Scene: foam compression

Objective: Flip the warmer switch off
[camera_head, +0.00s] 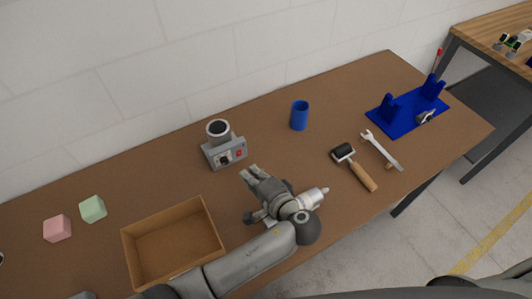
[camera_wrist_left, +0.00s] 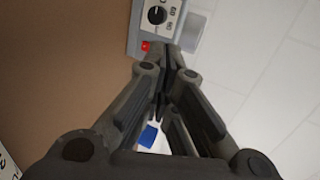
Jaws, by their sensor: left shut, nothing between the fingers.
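The warmer (camera_head: 210,155) is a grey box with a round metal cup on top. It stands toward the back of the table, and its front panel has a black dial (camera_head: 224,157) and a small red switch (camera_head: 239,153). My left gripper (camera_head: 248,172) is shut and empty, just in front of the red switch side of the panel. In the left wrist view the shut fingertips (camera_wrist_left: 172,50) are close to the panel edge, beside the red switch (camera_wrist_left: 145,46) and the dial (camera_wrist_left: 157,15). I cannot tell whether they touch, or the switch's position. My right gripper is not in view.
An open cardboard box (camera_head: 213,213) lies left of my left arm. Pink (camera_head: 57,229) and green (camera_head: 92,209) blocks sit farther left. A blue cup (camera_head: 299,115), roller (camera_head: 356,168), wrench (camera_head: 382,150) and blue stand (camera_head: 408,115) are to the right. A wall runs behind.

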